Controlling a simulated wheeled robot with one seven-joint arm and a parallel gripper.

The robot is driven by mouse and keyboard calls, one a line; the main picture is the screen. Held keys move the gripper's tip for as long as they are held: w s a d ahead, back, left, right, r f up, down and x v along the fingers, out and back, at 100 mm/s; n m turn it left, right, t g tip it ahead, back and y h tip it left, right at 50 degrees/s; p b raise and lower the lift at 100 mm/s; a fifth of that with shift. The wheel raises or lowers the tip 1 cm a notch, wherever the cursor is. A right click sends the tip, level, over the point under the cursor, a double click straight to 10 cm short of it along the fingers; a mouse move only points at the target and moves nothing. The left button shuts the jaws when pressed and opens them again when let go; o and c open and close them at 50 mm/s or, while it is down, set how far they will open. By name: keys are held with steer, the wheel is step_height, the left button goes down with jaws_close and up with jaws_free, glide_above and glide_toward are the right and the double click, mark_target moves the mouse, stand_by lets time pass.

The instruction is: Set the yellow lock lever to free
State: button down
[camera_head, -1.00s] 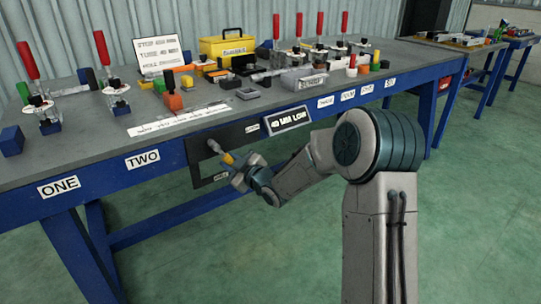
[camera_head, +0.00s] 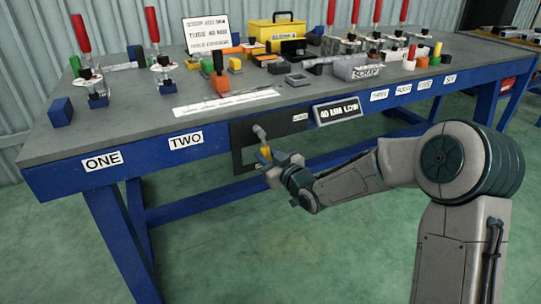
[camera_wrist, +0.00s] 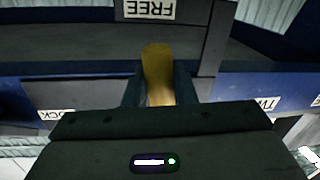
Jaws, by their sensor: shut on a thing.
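The yellow lock lever (camera_head: 265,153) hangs from a grey pivot on a dark panel (camera_head: 243,160) at the bench's front edge. It points mostly downward, leaning slightly right. My gripper (camera_head: 270,161) is shut on its yellow grip. In the wrist view the yellow grip (camera_wrist: 158,62) sits between the two dark fingers of my gripper (camera_wrist: 159,88). A white FREE label (camera_wrist: 149,9) shows upside down beyond the lever's tip. A LOCK label (camera_head: 300,117) is at the panel's upper right; part of it also shows in the wrist view (camera_wrist: 57,115).
The blue-framed bench (camera_head: 110,133) carries clamps with red handles (camera_head: 81,33), a yellow box (camera_head: 275,33), a sign (camera_head: 206,33) and several small blocks. Labels ONE and TWO are left of the panel. The green floor in front is open.

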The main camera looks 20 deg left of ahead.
steer(key=shift+s+f, duration=0.1)
steer(key=shift+s, duration=0.05)
steer(key=c, duration=1.2)
jaws_free()
steer(key=shift+a, duration=0.1)
steer(key=shift+c, duration=0.2)
steer(key=shift+s+d, duration=0.15)
steer(key=shift+d, duration=0.25)
steer(key=p+v, duration=0.3)
steer(key=v, duration=1)
